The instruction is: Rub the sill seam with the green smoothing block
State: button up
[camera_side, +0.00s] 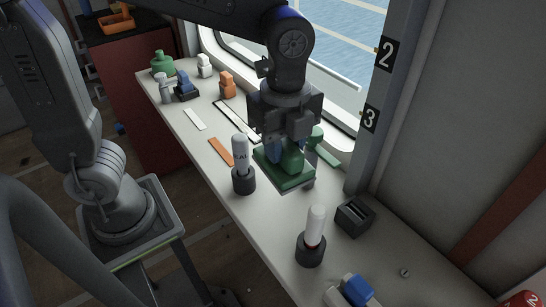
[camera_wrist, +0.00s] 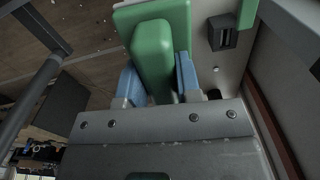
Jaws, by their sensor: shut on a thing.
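My gripper (camera_side: 289,157) is shut on the green smoothing block (camera_side: 284,174), gripping its raised handle. The block's flat base hangs level over the white sill bench; I cannot tell whether it touches the surface. In the wrist view the green block (camera_wrist: 153,50) sits between the two blue fingers (camera_wrist: 158,82). The sill bench (camera_side: 272,222) runs along under the window. A long pale strip with a dark outline (camera_side: 236,121) lies on it behind my gripper, partly hidden; I cannot tell if this is the seam.
A white-capped tube (camera_side: 240,155) in a dark holder stands close left of the block. Another tube (camera_side: 315,228) stands in front, beside a black slotted box (camera_side: 355,216). An orange strip (camera_side: 221,152) lies flat. Several small blocks stand at the far end. The window wall bounds the right.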

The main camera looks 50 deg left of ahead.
jog(key=w+a+r+n, duration=0.1)
jog(key=w+a+n, duration=0.7)
jog(key=w+a, duration=0.45)
jog(key=a+f+n, duration=0.6)
jog(key=f+n, duration=0.5)
jog(key=f, duration=0.1)
jog(key=s+a+r+m, duration=0.25)
jog(key=a+m, duration=0.65)
jog(key=a, duration=0.9)
jog(key=shift+f, duration=3.45)
jog(key=shift+w+d+f, duration=0.1)
jog(key=shift+d+f, duration=0.05)
jog(key=shift+d, duration=0.05)
jog(key=shift+d+f, duration=0.2)
jog(key=shift+d, duration=0.65)
jog(key=shift+c, duration=0.6)
jog(key=shift+d, duration=3)
jog(key=shift+a, duration=4.2)
notch_tip(320, 180, up, 8)
jog(key=shift+d+r, duration=0.15)
jog(key=shift+r, duration=0.05)
